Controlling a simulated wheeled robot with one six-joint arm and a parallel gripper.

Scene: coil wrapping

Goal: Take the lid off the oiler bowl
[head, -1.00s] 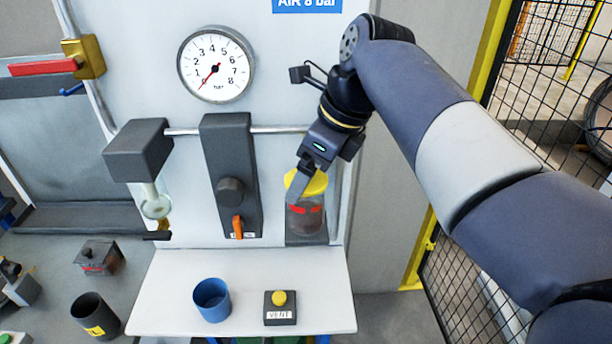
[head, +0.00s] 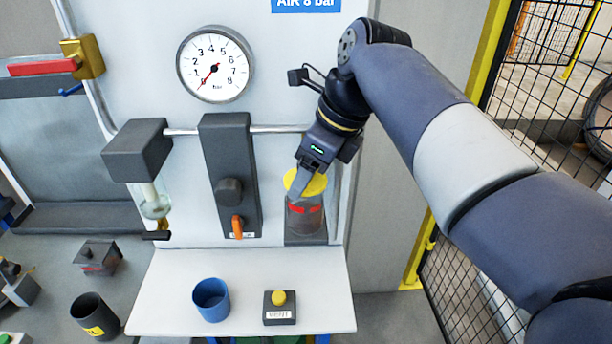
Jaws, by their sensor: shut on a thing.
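My gripper (head: 302,185) comes down from above right and is shut on the lid. The fingers cover part of the lid's left side. I cannot tell whether there is a gap between lid and bowl.
A grey regulator (head: 230,175) with an orange lever stands left of the bowl. A gauge (head: 214,65) hangs above. A blue cup (head: 211,299) and a VENT button box (head: 279,308) stand on the white shelf (head: 170,300). The shelf's right part is clear.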

